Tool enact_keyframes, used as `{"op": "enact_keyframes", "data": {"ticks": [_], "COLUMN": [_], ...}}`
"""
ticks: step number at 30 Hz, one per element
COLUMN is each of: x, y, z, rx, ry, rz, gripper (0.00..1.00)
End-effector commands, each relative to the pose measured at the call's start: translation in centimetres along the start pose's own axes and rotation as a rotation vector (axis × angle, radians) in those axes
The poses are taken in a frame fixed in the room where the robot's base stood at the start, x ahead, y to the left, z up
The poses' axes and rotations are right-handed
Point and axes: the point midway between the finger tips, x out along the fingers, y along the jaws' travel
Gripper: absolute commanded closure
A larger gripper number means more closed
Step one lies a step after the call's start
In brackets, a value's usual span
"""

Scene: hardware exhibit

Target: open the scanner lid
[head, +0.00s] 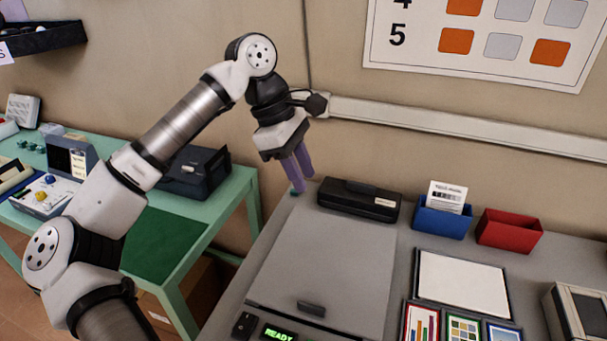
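The scanner's grey lid (325,262) lies flat and closed on the scanner at the front of the grey table. A small dark handle (311,308) sits at the lid's near edge, and a black hinge housing (358,200) runs along its far edge. A green display reading "READY" (278,333) shows at the near left. My gripper (299,184) hangs in the air near the lid's far left corner, purple fingers pointing down, well away from the handle. The fingers appear close together and overlap from this side, so their gap cannot be judged. Nothing is seen held.
A blue bin (442,221) with a card and a red bin (509,232) stand right of the hinge housing. A white framed panel (462,284) and small charts lie right of the lid. A green table (185,240) with devices stands at left. A wall rail (450,124) runs behind.

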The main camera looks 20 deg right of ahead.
Motion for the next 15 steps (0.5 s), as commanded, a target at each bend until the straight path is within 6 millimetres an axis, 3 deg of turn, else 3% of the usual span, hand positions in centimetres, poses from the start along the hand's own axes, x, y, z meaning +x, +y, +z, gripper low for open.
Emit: {"op": "enact_keyframes", "data": {"ticks": [7, 15], "x": [-1.8, -2.1], "y": [0.7, 0.9], "z": [0.1, -0.1], "rx": [0.000, 0.001], "ry": [0.000, 0.001], "rz": [-0.001, -0.001], "gripper": [0.69, 0.69]}}
